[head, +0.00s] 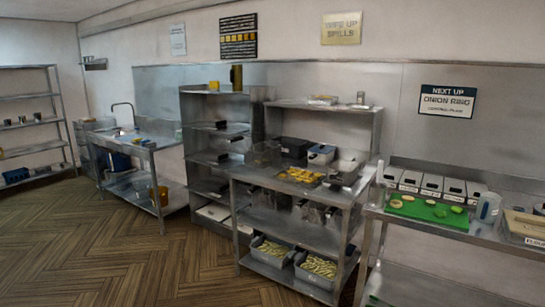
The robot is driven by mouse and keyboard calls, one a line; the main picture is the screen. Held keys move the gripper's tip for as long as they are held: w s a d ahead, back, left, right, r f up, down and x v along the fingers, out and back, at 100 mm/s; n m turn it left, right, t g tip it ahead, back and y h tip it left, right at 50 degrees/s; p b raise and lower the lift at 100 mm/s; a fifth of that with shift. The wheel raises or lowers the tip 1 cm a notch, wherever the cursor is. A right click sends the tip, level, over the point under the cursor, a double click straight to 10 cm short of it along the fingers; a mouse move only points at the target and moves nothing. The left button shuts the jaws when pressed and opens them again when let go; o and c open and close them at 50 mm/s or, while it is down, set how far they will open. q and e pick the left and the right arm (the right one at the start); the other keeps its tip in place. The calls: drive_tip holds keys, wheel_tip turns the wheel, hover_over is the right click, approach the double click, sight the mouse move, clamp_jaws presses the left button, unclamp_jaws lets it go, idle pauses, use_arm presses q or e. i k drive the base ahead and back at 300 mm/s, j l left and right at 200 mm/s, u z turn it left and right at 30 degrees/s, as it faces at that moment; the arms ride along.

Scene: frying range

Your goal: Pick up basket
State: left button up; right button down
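Neither of my grippers shows in the head view. No basket stands out clearly at this distance. Dark, wire-like shapes that may be fry baskets (314,213) sit on the middle shelf of the steel frying station (290,232); their detail is too small to tell. Other dark containers (294,147) stand on the station's upper level, beside a tray of yellow food (300,175). Two grey tubs of cut fries, one on the left (270,250) and one on the right (317,270), sit on the bottom shelf.
A steel table with a green board (427,211) and several white bins stands on the right. A shelf rack (207,150) stands left of the station, and a sink table (135,142) further left. The wooden floor (120,255) in front is clear.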

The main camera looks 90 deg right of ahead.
sight(261, 155)
drive_tip(key=z, duration=2.75)
drive_tip(key=i+l+z, duration=0.1)
drive_tip(key=i, duration=0.5)
